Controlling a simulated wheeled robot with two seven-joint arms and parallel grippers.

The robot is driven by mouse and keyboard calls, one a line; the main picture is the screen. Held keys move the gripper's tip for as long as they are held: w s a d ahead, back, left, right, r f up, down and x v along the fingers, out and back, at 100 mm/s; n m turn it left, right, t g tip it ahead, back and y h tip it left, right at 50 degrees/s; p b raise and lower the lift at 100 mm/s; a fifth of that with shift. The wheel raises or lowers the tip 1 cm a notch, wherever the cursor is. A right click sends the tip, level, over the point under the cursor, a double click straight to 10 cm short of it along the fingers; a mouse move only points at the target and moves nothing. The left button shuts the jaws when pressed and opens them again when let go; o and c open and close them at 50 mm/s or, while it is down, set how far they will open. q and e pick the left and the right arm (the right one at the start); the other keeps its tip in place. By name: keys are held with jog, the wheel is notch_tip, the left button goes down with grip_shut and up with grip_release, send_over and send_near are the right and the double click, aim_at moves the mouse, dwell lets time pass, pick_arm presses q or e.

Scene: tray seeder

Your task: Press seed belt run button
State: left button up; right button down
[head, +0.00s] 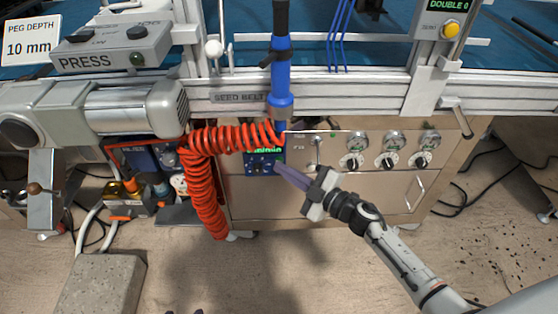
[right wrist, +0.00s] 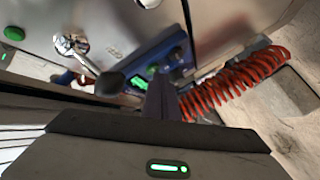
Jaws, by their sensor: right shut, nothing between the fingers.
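The blue control box (head: 250,167) with a lit green display sits on the cabinet front, under the SEED BELT label (head: 238,97). Small controls show below its display; I cannot tell which is the run button. My right gripper (head: 279,168) is shut and empty, its dark purple fingers pointing at the right side of this box. The fingertips overlap the box's edge in the head view; contact cannot be told. In the right wrist view the box (right wrist: 160,50) lies just beyond the fingers (right wrist: 161,98), which hide part of it. Two tiny dark tips at the head view's bottom edge may be my left gripper.
A coiled red hose (head: 205,185) hangs left of the box and crosses above it. A blue cylinder (head: 280,75) hangs above. A metal lever with a black knob (right wrist: 110,83) stands near my right fingers. Gauges and knobs (head: 391,160) line the cabinet's right.

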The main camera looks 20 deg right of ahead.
jog(key=shift+s+a, duration=0.1)
jog(key=shift+s, duration=0.3)
jog(key=s+p, duration=0.1)
jog(key=s, duration=0.1)
jog(key=s+a, duration=0.1)
jog(key=s+p, duration=0.1)
jog(key=s, duration=0.1)
jog(key=shift+s+a+p, duration=0.3)
jog(key=shift+s, duration=0.05)
jog(key=shift+s, duration=0.1)
dwell(0.6)
